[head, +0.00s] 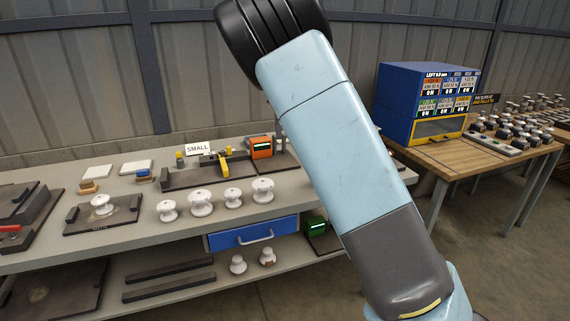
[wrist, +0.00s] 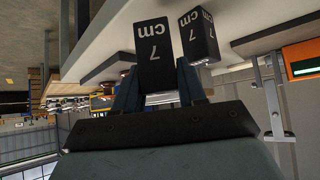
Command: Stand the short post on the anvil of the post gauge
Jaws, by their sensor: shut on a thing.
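My gripper (wrist: 157,72) shows in the wrist view, shut on a black block marked "7 cm" (wrist: 153,40). The block stands out beyond the two fingers. A second black block marked "7 cm" (wrist: 199,38) is just right of it; I cannot tell what it rests on. In the head view my gripper is out of frame. A dark-based gauge with yellow parts (head: 224,163) and an orange display unit (head: 261,147) stands at the back of the bench. I cannot tell its anvil apart. An orange unit with a green display (wrist: 303,60) shows at the wrist view's right.
Several white insulators (head: 200,202) stand in a row along the bench front, with another on a dark plate (head: 103,207). A blue drawer (head: 253,236) and a green unit (head: 317,229) are below. A blue cabinet (head: 427,103) stands on the wooden table right.

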